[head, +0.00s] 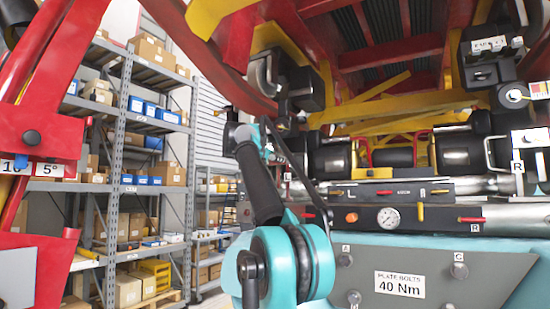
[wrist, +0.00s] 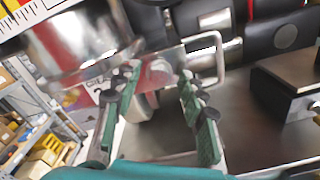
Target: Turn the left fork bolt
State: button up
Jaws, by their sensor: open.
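My gripper (wrist: 159,76) is open in the wrist view, its two green-padded fingers apart. Between and behind the fingers is a blurred metal plate (wrist: 165,68) with a reddish patch; no clear grip on anything shows. A shiny metal cylinder (wrist: 85,45) lies at the upper left and a bright bent handle (wrist: 219,60) just right of the fingers. In the head view my teal and black arm reaches up at centre, and the gripper is mostly hidden behind its links near the left coupling. I cannot single out the left fork bolt for sure.
Red and yellow frame beams (head: 400,55) hang above. Storage shelves (head: 122,140) stand at the left. A dark block (wrist: 285,85) is at the wrist view's right.

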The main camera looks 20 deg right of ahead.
jog(key=shift+w+d, duration=0.15)
jog(key=shift+d, duration=0.05)
grip_shut()
jog(key=shift+m, duration=0.3)
jog(key=m, duration=1.9)
jog(key=f+m, duration=0.1)
jog(key=m, duration=0.9)
jog(key=shift+w+a, duration=0.1)
